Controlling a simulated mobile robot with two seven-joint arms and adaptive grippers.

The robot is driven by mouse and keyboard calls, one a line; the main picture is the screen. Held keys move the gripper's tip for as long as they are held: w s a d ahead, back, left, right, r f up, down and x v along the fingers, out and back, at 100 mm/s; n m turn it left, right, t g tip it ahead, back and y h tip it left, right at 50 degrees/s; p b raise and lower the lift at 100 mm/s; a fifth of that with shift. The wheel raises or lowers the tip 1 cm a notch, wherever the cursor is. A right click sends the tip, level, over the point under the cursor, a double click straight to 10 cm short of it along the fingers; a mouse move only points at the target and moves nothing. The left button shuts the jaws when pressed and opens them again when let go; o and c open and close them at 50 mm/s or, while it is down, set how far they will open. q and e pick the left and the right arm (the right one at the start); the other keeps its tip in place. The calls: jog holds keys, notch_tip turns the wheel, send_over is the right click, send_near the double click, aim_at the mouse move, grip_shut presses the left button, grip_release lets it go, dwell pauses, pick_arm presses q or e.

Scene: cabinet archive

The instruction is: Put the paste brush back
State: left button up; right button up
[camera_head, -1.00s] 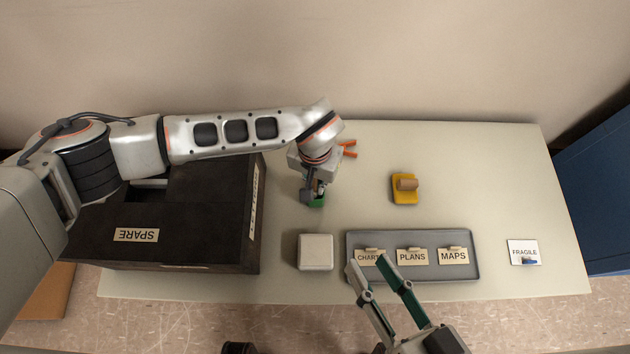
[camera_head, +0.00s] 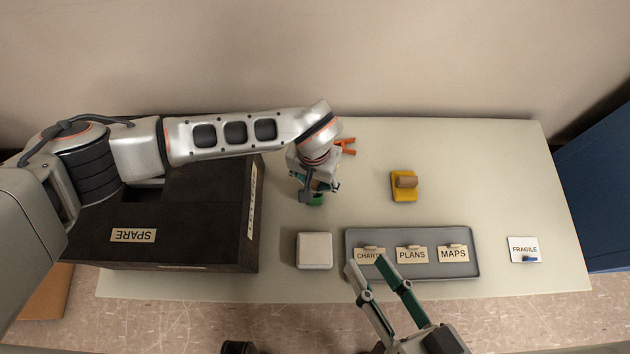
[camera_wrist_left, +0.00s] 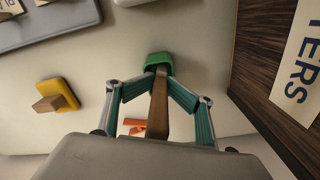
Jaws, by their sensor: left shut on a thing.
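My left gripper (camera_wrist_left: 159,76) is shut on the brown wooden handle of what looks like the paste brush (camera_wrist_left: 158,105), with one teal finger on each side. The handle points up toward the wrist camera, and its far end meets a small green piece (camera_wrist_left: 159,62) at the table; I cannot tell whether that is the brush's head or a holder. In the head view the green piece (camera_head: 317,199) shows just below my left gripper (camera_head: 317,188), left of the table's middle, and the wrist hides most of the brush. My right gripper (camera_head: 367,264) is open and empty by the grey tray's front left.
A grey tray (camera_head: 410,272) holds CHARTS, PLANS and MAPS cards. A white block (camera_head: 315,251) stands left of it, a FRAGILE card (camera_head: 524,249) right. A yellow piece with a wooden block (camera_head: 404,188) and an orange item (camera_head: 346,146) lie behind. A dark SPARE box (camera_head: 185,250) stands left.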

pick_arm(q)
jog(key=shift+s+a+f, duration=0.2)
notch_tip(320, 180, up, 12)
jog(key=shift+w+d+r, duration=0.15)
jog(key=shift+r, duration=0.1)
dwell(0.4)
